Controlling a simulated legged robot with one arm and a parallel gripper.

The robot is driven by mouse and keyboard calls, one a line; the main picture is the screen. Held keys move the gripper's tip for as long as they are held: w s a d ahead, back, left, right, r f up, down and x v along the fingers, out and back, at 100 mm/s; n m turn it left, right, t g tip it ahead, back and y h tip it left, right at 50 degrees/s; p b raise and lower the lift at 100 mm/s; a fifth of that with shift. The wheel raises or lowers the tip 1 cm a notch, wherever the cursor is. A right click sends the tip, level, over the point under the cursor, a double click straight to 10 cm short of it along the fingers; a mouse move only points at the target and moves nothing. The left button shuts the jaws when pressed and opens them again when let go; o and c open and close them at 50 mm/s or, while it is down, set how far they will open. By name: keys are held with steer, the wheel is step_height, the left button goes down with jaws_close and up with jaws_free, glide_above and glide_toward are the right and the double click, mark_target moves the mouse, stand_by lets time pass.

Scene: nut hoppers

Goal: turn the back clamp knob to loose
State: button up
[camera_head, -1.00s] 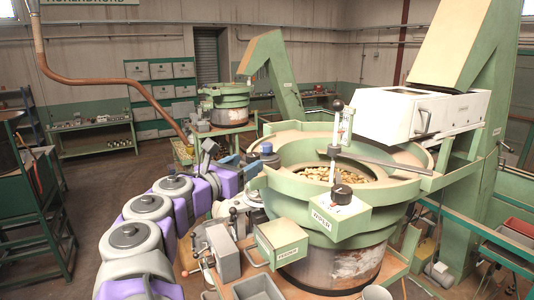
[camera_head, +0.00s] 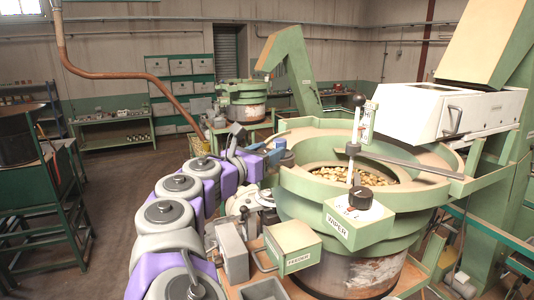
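The green bowl hopper (camera_head: 300,208) stands right of centre with nuts inside. A dark blue-grey round knob (camera_head: 281,144) stands at its back-left rim; it may be the back clamp knob, but its label and setting cannot be read. My purple and grey arm (camera_head: 178,187) reaches from the bottom toward that rim. Blue parts at its far end, seemingly my gripper (camera_head: 272,157), are close beside the knob. Its fingers are small and partly hidden, so contact and opening cannot be told.
The WIPER box (camera_head: 345,226) with a black knob (camera_head: 362,197) and an upright post is at the bowl's front. A FEEDER box (camera_head: 290,246) sits left of it. A white housing (camera_head: 420,112) overhangs the right. Open floor (camera_head: 110,195) lies left.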

steer(key=shift+a, duration=0.35)
steer(key=c, duration=0.4)
jaws_close()
steer(key=shift+r+n+t+y+p, duration=0.1)
steer(key=shift+n+t+y+p, duration=0.2)
steer(key=shift+n+y, duration=0.4)
steer(key=shift+y, duration=0.1)
steer(key=shift+o, duration=2.2)
jaws_free()
steer(key=o, duration=0.3)
steer(key=shift+s+a, duration=0.1)
steer(key=shift+a, duration=0.15)
